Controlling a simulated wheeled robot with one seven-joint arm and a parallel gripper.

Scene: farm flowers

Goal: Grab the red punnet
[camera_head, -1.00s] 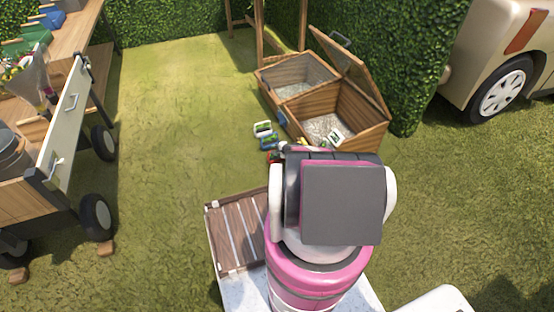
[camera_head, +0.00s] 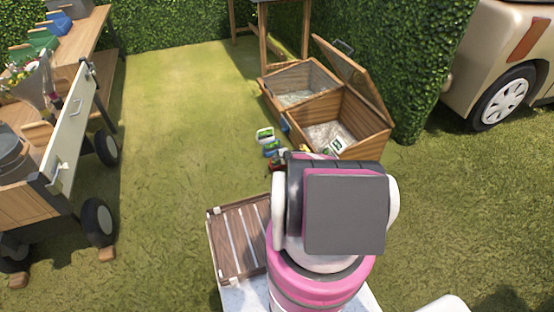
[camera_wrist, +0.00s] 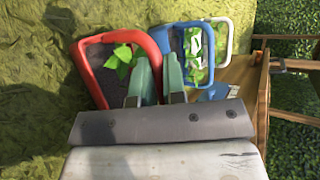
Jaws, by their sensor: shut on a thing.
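The red punnet (camera_wrist: 97,85) is in the left-middle of the wrist view, with a red rim, a dark inside and some green leaves. My gripper (camera_wrist: 157,78) has its two green fingertips on either side of the punnet's right red wall, shut on it. In the head view only a small red part of the punnet (camera_head: 277,165) shows, beside my arm, which hides the gripper and most of the punnet.
A blue punnet (camera_wrist: 174,45) and a white punnet (camera_wrist: 229,32) with leaves stand close to the right of the red one. An open wooden bin (camera_head: 360,147) is just beyond. A wooden cart (camera_head: 82,130) is at left; grass between is clear.

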